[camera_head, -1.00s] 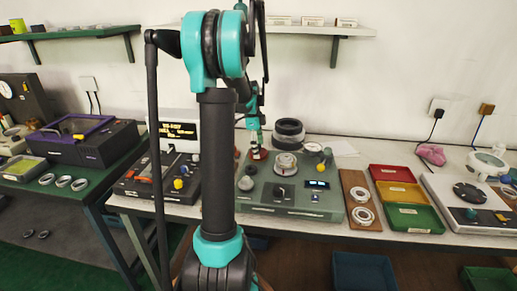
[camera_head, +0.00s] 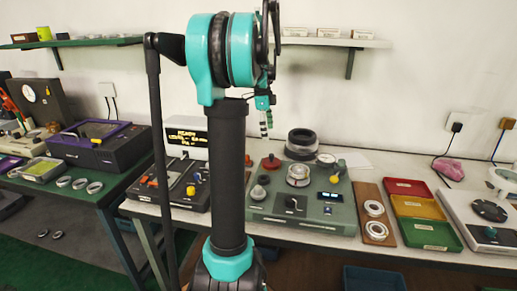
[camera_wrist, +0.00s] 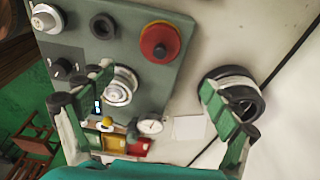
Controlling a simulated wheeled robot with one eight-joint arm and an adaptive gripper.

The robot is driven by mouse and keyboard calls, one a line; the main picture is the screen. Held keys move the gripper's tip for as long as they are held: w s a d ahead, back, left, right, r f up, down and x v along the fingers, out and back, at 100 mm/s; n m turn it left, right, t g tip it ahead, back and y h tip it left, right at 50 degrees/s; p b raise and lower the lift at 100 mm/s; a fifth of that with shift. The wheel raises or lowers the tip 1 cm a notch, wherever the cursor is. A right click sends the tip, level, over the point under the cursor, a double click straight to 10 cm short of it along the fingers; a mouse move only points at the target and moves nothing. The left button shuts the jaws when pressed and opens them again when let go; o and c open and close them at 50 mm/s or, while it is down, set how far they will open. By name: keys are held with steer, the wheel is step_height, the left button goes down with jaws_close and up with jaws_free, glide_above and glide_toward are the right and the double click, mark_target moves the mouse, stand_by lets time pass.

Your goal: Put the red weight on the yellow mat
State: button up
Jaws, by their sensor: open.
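The red weight (camera_wrist: 160,43), a red disc with a dark knob, sits on the grey-green bench unit (camera_wrist: 130,25). It also shows in the head view (camera_head: 271,161).
A dark and white ring stack (camera_head: 301,144) stands behind the unit. A dial gauge (camera_wrist: 150,125) and a silver round fixture (camera_head: 298,174) are on or near it. Red, yellow (camera_head: 417,207) and green trays lie right of a wooden board with two rings (camera_head: 374,212).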

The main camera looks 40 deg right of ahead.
steer(key=a+f+n+t, duration=0.1)
steer(key=a+f+n, duration=0.3)
steer(key=a, duration=0.7)
steer(key=s+a+f+n+t, duration=0.1)
steer(key=a+f+n, duration=0.3)
steer(key=a+n, duration=0.4)
steer(key=a+f+n+t, duration=0.2)
steer(key=a+f+n, duration=0.2)
steer(key=a, duration=1)
steer(key=shift+s+a+f+n, duration=0.1)
steer(key=shift+s+n, duration=0.05)
steer(key=shift+n, duration=0.65)
steer(key=shift+s+f+n, duration=0.1)
steer(key=shift+n, duration=0.7)
steer(key=s+a+f+n+t+y, duration=0.1)
steer(key=s+a+f+n, duration=0.5)
steer(key=s+a+n, duration=0.2)
steer(key=shift+s+a+f+n+t, duration=0.3)
steer(key=shift+a+n, duration=0.2)
steer(key=shift+a, duration=0.6)
